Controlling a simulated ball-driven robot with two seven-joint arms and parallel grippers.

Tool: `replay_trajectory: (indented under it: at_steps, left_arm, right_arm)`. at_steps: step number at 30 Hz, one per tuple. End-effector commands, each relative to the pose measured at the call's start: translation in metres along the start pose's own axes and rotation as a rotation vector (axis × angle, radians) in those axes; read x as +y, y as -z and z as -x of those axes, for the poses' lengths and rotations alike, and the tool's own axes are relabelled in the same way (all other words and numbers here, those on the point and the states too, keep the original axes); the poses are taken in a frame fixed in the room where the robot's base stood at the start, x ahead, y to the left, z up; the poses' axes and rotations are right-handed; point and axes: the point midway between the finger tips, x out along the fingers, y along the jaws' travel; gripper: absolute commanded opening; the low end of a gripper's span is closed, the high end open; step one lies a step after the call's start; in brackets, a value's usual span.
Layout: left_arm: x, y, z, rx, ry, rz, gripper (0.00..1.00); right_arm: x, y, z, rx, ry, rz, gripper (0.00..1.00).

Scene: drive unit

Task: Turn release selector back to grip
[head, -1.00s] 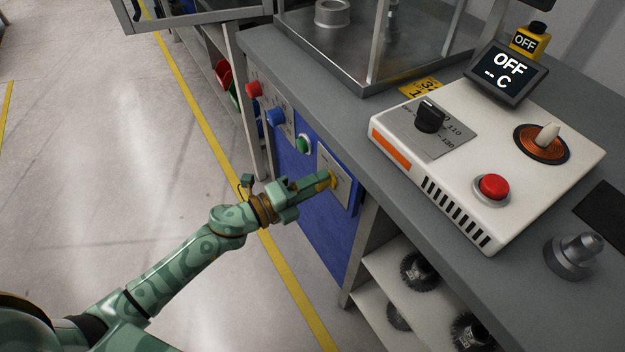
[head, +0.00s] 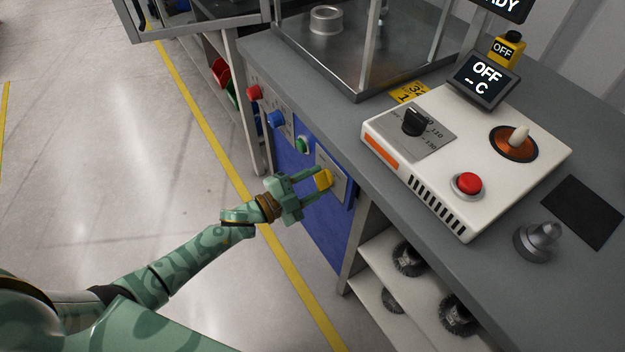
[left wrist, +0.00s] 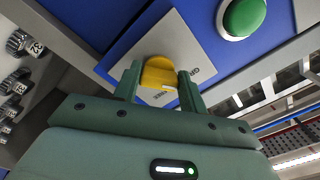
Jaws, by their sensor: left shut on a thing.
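The yellow release selector (head: 324,179) sits on a light grey label plate (head: 337,172) on the blue front panel. My left gripper (head: 321,184) is at that plate, its two fingers on either side of the selector and shut on it. In the left wrist view the selector (left wrist: 160,75) stands between the fingertips, in front of the plate (left wrist: 185,45). The plate's lettering is partly hidden by the selector and fingers, so I cannot read its position. My right gripper is not in view.
A green button (head: 303,145), a blue knob (head: 277,119) and a red button (head: 254,92) are on the same panel. The grey bench top (head: 345,150) overhangs it, carrying a white control box (head: 445,185). Open floor lies left.

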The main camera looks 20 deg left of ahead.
Motion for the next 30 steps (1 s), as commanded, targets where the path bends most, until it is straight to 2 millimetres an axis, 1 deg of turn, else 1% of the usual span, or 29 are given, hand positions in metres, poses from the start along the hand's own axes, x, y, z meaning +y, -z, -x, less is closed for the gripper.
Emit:
replay_trajectory:
  at_steps: [9, 22, 23, 24, 25, 30]
  left_arm:
    - [0.0012, -0.0007, 0.0007, -0.002, -0.002, 0.084, 0.19]
    - [0.0021, -0.0011, 0.0009, -0.002, -0.003, 0.095, 0.19]
    - [0.0021, -0.0011, 0.0009, -0.003, -0.003, 0.095, 0.45]
    - [0.0021, -0.001, 0.0009, -0.003, -0.003, 0.095, 0.56]
    - [0.002, -0.001, 0.0008, -0.002, -0.002, 0.095, 0.64]
    - [0.0014, -0.0006, 0.0004, -0.001, -0.001, 0.093, 0.64]
  right_arm:
    - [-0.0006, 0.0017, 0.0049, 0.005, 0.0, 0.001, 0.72]
    - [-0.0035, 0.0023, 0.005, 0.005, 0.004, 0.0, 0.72]
    - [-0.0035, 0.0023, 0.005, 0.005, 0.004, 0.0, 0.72]
    - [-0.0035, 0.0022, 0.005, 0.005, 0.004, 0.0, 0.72]
    - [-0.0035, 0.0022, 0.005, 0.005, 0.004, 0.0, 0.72]
    - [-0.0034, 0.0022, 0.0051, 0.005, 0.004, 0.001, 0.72]
